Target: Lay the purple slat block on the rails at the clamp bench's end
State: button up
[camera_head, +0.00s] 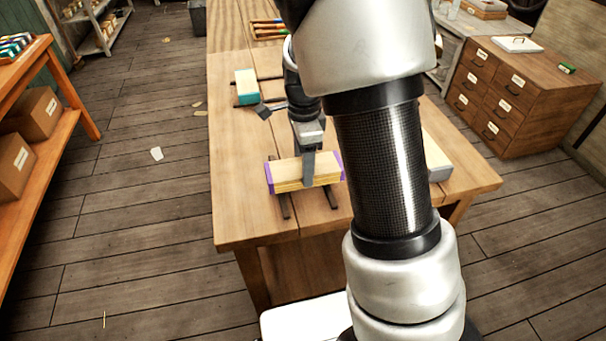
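The purple slat block (283,177) is a pale wooden block of stacked slats with purple ends. It lies crosswise over two dark rails (285,206) at the near end of the clamp bench (245,225). The rails stick out in front of it. I cannot tell whether it rests on them or hangs just above. My gripper (308,168) points down at the block, right of its middle. One finger lies across the block's front face. The other finger is hidden behind the block, so its grip is unclear.
A teal-ended block (246,87) sits farther back on the bench, near a dark clamp part (263,110). A pale grey-sided block (437,160) is partly hidden behind my arm. A drawer cabinet (520,95) stands right and an orange shelf (60,130) left. The bench's front-left corner is clear.

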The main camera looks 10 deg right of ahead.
jog(key=shift+f, duration=1.8)
jog(key=shift+f+b, duration=0.1)
jog(key=shift+b, duration=0.2)
jog(key=o, duration=1.3)
